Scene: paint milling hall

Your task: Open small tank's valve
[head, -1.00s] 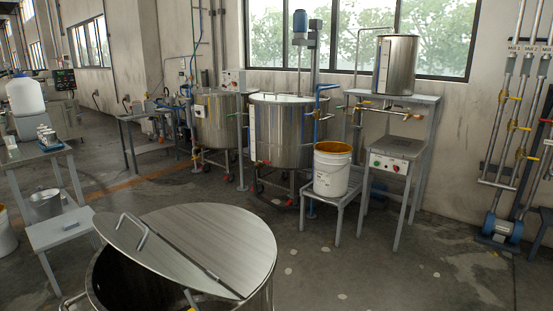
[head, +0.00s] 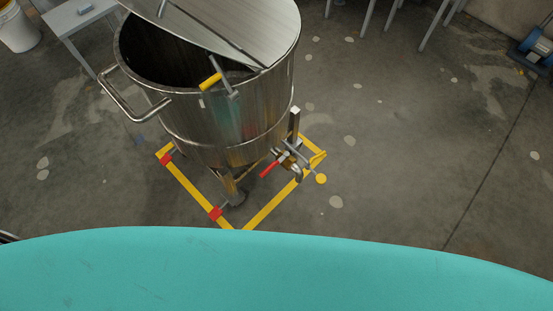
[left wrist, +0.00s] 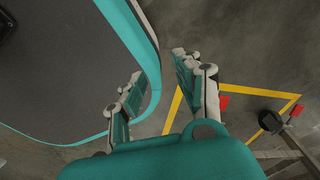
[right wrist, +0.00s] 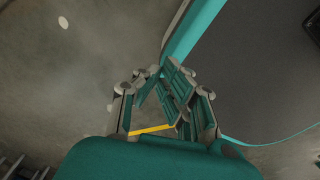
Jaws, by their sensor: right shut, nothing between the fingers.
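A steel tank (head: 215,120) on legs stands ahead of me in the head view, its round lid (head: 230,25) partly off the rim. A valve (head: 290,158) sits low on its right side, with a red lever handle (head: 269,169) slanting down to the left. Neither gripper shows in the head view. My left gripper (left wrist: 162,66) has its fingers apart and empty over the floor beside my base. My right gripper (right wrist: 162,75) is shut and empty, also above the floor. Both are apart from the valve.
Yellow floor tape (head: 188,190) with red marks frames the tank's feet. A yellow-gripped bar (head: 211,80) hangs at the tank rim. A small table (head: 85,25) and white bucket (head: 17,30) stand at the upper left. The floor to the right is mostly clear.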

